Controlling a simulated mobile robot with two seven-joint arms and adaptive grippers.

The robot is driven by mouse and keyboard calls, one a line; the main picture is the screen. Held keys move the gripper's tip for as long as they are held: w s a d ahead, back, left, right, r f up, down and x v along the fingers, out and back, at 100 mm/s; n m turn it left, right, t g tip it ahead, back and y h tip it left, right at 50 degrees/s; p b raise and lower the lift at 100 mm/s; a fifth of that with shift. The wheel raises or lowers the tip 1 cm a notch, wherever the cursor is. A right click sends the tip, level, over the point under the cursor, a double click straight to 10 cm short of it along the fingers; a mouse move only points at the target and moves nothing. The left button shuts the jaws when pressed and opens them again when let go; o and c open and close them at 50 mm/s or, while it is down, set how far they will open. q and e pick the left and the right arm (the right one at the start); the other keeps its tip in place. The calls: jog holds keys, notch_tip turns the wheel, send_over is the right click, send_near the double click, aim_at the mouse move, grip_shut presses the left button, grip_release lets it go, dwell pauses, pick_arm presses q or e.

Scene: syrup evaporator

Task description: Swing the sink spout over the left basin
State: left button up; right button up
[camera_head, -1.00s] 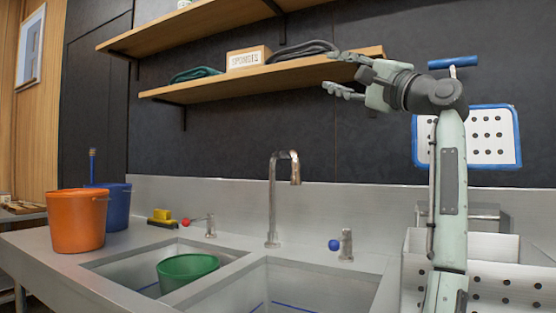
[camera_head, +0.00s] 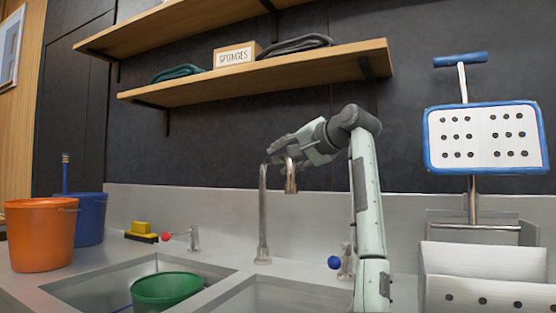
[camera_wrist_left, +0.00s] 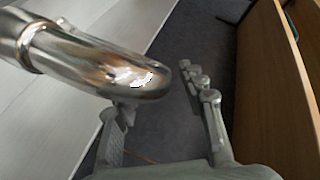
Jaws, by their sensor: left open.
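The chrome sink spout (camera_head: 263,215) rises behind the basins, its outlet (camera_head: 291,178) turned to the right side. The left basin (camera_head: 75,288) holds a green bucket (camera_head: 165,290); the right basin (camera_head: 270,292) is partly cut off by the frame. My left gripper (camera_head: 277,152) is at the top of the spout and hides its arch in the head view. In the left wrist view the spout's curved tube (camera_wrist_left: 95,62) lies close to one finger of the open gripper (camera_wrist_left: 160,98); I cannot tell if they touch. My right gripper is not in view.
A red-knobbed tap (camera_head: 190,238) and a blue-knobbed tap (camera_head: 343,262) flank the spout. An orange bucket (camera_head: 40,235) and a blue bucket (camera_head: 91,218) stand at left. A shelf (camera_head: 290,68) hangs above. A perforated board (camera_head: 484,138) stands at right.

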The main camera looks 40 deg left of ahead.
pick_arm(q)
jog(key=shift+x, duration=1.1)
jog(key=shift+c, duration=0.4)
grip_shut()
